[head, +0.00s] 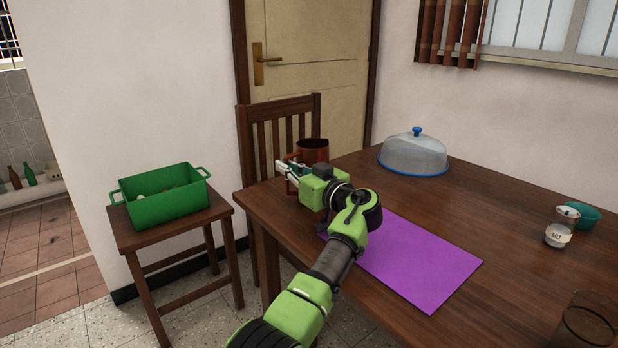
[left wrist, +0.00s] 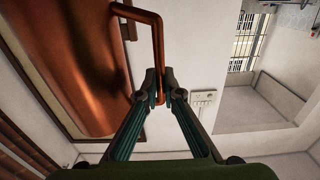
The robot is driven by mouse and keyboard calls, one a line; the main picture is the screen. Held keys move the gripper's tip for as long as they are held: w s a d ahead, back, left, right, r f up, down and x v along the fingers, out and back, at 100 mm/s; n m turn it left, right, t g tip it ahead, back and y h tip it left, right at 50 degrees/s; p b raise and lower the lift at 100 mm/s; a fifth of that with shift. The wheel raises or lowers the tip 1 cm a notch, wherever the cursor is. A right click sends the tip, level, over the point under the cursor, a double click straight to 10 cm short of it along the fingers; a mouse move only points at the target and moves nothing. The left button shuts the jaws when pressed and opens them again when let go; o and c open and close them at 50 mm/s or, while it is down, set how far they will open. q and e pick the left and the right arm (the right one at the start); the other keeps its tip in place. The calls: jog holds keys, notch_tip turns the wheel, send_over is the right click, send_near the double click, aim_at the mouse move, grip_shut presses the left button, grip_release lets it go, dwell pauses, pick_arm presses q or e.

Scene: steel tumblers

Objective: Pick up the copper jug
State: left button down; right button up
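The copper jug (head: 314,150) shows in the head view near the table's far left corner, partly hidden behind my left gripper (head: 288,170). In the left wrist view the jug's reddish-brown body (left wrist: 88,65) fills the upper left, with its angular handle reaching right. The fingertips of my left gripper (left wrist: 162,92) are closed in on the handle from both sides. The jug's base is hidden, so I cannot tell whether it touches the table. My right gripper is in neither view.
The wooden table (head: 510,205) carries a purple mat (head: 425,262), a blue-rimmed dome cover (head: 413,155), a salt shaker (head: 558,230), a teal bowl (head: 583,214) and a dark glass (head: 588,322). A chair (head: 257,135) stands behind. A green crate (head: 160,205) sits on a stool at left.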

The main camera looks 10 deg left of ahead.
pick_arm(q)
jog(key=shift+r, duration=0.15)
jog(key=shift+r+p, duration=0.65)
jog(key=shift+r, duration=4.3)
